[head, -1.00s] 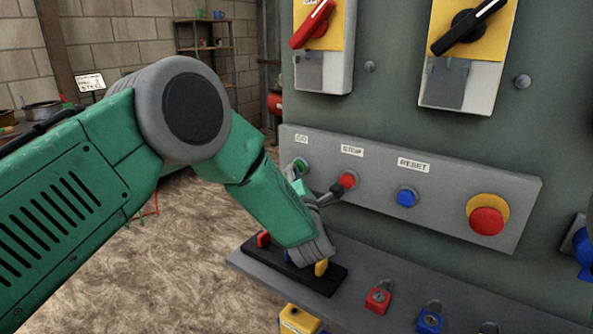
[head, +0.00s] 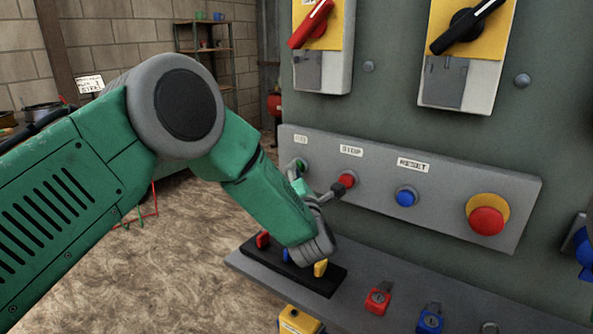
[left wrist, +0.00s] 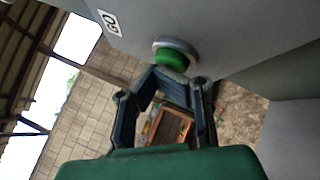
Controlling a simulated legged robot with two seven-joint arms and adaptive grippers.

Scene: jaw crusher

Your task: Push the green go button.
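The green go button (head: 303,164) is at the left end of the grey control panel, under a GO label. It also shows in the left wrist view (left wrist: 172,60), as a green cap in a grey ring. My left gripper (head: 297,172) is right in front of it and partly covers it. In the left wrist view the dark fingertips (left wrist: 157,73) come together just below the green cap, with nothing between them. I cannot tell whether they touch it. My right gripper is not in view.
The red stop button (head: 347,179) is close to the right of my left gripper. A blue reset button (head: 406,197) and a red emergency button (head: 486,220) sit further right. A grey shelf (head: 355,313) with coloured padlocks and a black rack (head: 318,285) is below.

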